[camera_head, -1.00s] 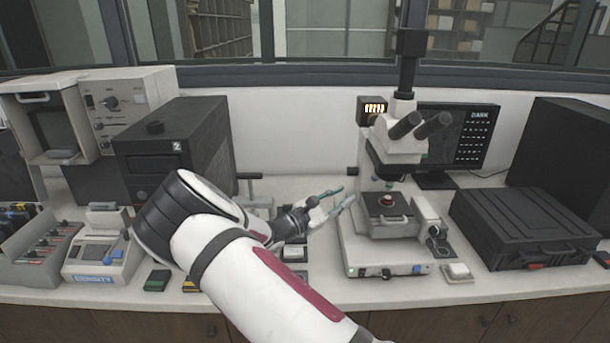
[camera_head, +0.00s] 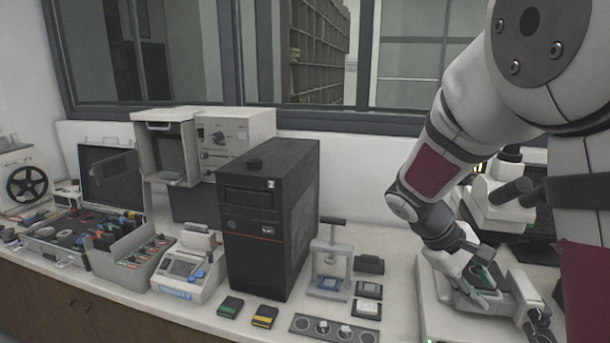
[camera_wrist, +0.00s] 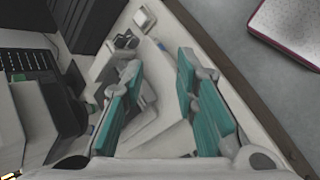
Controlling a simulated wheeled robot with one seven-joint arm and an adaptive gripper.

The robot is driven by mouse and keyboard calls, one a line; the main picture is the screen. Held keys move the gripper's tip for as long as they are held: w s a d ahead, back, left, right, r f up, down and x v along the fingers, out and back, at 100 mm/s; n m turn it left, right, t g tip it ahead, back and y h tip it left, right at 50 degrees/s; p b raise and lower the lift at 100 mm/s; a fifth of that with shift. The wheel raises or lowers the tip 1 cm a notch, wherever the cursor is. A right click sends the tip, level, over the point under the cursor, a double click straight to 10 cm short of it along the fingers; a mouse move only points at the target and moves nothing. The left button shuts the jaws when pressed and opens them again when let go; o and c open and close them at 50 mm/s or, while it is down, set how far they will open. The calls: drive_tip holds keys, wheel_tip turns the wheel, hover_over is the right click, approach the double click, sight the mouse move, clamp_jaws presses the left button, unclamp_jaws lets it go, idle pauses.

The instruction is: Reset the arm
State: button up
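My gripper (camera_head: 482,281) is at the right in the head view, at the end of my bent white arm. It hangs in front of the microscope (camera_head: 503,212) and hides part of it. In the wrist view, the two teal fingers of my gripper (camera_wrist: 163,98) are spread apart with nothing held between them. A pale surface lies beyond the fingers. Whether the gripper touches anything is not clear.
A mounting press (camera_head: 331,262) stands on the counter (camera_head: 235,326) beside a black tower (camera_head: 268,215). Green (camera_head: 230,306) and yellow-labelled (camera_head: 265,316) blocks lie in front. A toolbox (camera_head: 70,235) is far left. The counter's edge (camera_wrist: 215,50) crosses the wrist view.

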drive_tip(key=s+a+r+m+t+y, duration=0.2)
drive_tip(key=s+a+r+t+y, duration=0.1)
drive_tip(key=s, duration=0.6)
drive_tip(key=s+a+r+m+t+y, duration=0.3)
drive_tip(key=s+a+r+y, duration=0.2)
drive_tip(key=s+a+r, duration=0.3)
drive_tip(key=shift+s+a+r, duration=0.3)
drive_tip(key=shift+s+a, duration=0.7)
drive_tip(key=shift+a, duration=0.15)
